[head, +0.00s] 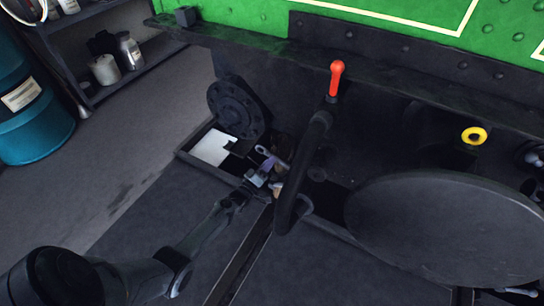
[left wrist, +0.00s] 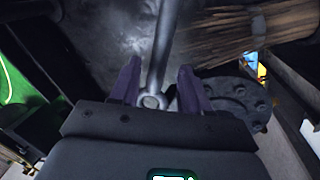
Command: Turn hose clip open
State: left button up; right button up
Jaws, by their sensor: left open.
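A grey metal rod with a ring at its end (head: 274,156), which looks like the hose clip's handle, shows beside the curved black hose (head: 291,190). My left gripper (head: 269,170) is at this rod, left of the hose, with its purple fingers apart. In the left wrist view the rod's ring end (left wrist: 152,101) lies between the two fingers (left wrist: 160,80) and close to the palm. I cannot tell whether either finger touches it. The clip's far end is hidden. My right gripper is not in view.
A round black flange (head: 238,108) stands behind a tray with a white sheet (head: 211,147). A red-knobbed lever (head: 337,80) rises above the hose. A large dark disc (head: 445,225) fills the right. A yellow ring (head: 474,135) and a blue drum (head: 30,110) are farther off.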

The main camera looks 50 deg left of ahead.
pick_arm(q)
jog(key=p+v, duration=0.2)
jog(key=v, duration=0.5)
jog(key=shift+s, duration=0.15)
jog(key=shift+f, duration=0.1)
